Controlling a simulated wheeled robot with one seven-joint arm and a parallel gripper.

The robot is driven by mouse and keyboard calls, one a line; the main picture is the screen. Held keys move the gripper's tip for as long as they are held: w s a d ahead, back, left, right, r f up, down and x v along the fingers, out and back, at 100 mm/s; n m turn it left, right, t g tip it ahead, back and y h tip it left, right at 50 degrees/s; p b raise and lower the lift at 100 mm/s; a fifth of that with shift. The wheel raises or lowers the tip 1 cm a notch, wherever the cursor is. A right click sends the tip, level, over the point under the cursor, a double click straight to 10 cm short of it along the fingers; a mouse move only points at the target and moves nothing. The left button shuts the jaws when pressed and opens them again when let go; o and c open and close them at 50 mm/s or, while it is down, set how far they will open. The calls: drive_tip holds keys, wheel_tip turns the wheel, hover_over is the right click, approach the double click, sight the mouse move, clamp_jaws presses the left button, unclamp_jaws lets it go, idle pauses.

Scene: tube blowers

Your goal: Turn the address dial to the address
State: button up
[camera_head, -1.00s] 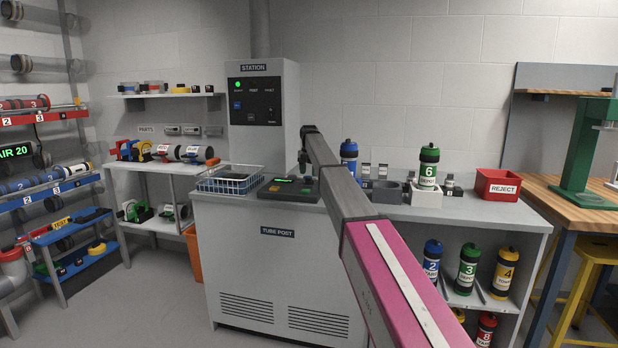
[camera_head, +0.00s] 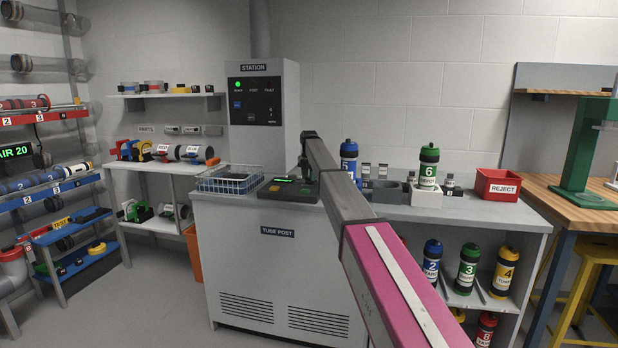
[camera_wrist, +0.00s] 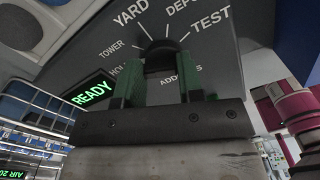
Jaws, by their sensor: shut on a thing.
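The address dial (camera_wrist: 158,52) is a dark round knob on a dark panel, with YARD, TOWER, TEST and partly hidden labels around it. ADDRESS is printed below it, partly covered. My gripper (camera_wrist: 160,78) has its green fingers on either side of the knob and is shut on it. The way the dial points cannot be made out clearly. A green READY display (camera_wrist: 92,93) is lit left of the dial. In the head view, the control panel (camera_head: 280,189) lies on the station counter, with my gripper over its right part.
A wire basket (camera_head: 228,180) stands left of the panel. To the right, a blue tube 5 (camera_head: 348,150) and a green tube 6 (camera_head: 428,167) stand on the counter, with a red REJECT bin (camera_head: 497,185) beyond. My arm crosses the counter front.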

drive_tip(key=m, duration=0.7)
drive_tip(key=shift+d, duration=0.2)
drive_tip(key=m, duration=0.7)
drive_tip(key=shift+s+d, duration=0.15)
drive_tip(key=m, duration=0.6)
drive_tip(key=shift+s+m, duration=0.15)
drive_tip(key=shift+m, duration=0.15)
drive_tip(key=m, duration=0.7)
drive_tip(key=shift+s, duration=0.15)
drive_tip(key=o, duration=0.9)
drive_tip(key=shift+r, duration=0.2)
